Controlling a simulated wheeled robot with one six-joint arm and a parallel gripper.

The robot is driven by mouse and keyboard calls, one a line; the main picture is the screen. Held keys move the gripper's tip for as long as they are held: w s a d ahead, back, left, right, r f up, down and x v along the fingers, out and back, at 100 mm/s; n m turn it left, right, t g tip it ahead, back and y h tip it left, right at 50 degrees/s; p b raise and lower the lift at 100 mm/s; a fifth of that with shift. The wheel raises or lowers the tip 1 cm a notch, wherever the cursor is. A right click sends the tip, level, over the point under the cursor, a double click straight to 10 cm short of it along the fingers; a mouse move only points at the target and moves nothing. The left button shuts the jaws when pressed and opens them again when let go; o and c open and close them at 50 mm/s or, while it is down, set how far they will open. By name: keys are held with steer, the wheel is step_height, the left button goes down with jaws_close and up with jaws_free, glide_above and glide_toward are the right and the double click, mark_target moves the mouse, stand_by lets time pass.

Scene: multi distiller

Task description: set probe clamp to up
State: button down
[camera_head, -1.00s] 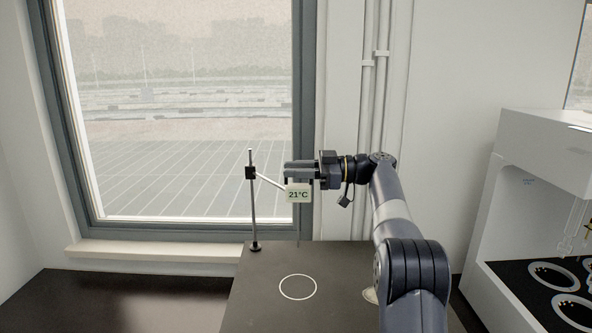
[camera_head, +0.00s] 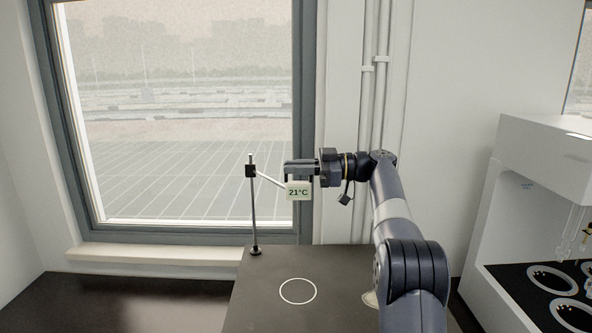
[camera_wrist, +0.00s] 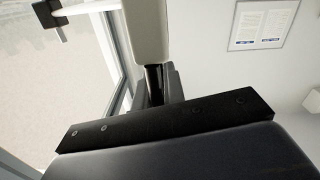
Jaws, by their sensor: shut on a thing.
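The probe clamp (camera_head: 251,171) is a small black block high on a thin upright metal rod with a black foot. A pale arm runs from it, sloping down to the right, to the probe's display box (camera_head: 298,191), which reads 21°C. My gripper (camera_head: 289,170) reaches in from the right, level with the clamp, its jaws at the top of the display box. In the wrist view the pale probe body (camera_wrist: 147,30) stands at the jaws, with a dark stem below it. The jaws are shut on the probe; the exact contact is partly hidden.
The rod stands on a dark platform (camera_head: 258,290) marked with a white ring. A window is close behind, with a pale sill (camera_head: 150,255). A white machine (camera_head: 540,180) with dark trays stands at the right. The air above the ring is clear.

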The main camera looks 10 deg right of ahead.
steer(key=shift+r, duration=0.45)
steer(key=c, duration=1.9)
jaws_free()
steer(key=o, duration=0.4)
steer(key=shift+w+f, duration=0.1)
steer(key=shift+f, duration=0.1)
steer(key=d, duration=0.3)
steer(key=s+d, duration=0.1)
steer(key=d, duration=0.3)
steer(key=s+d, duration=0.1)
steer(key=d, duration=0.2)
steer(key=shift+s+d, duration=0.1)
steer(key=shift+d, duration=0.2)
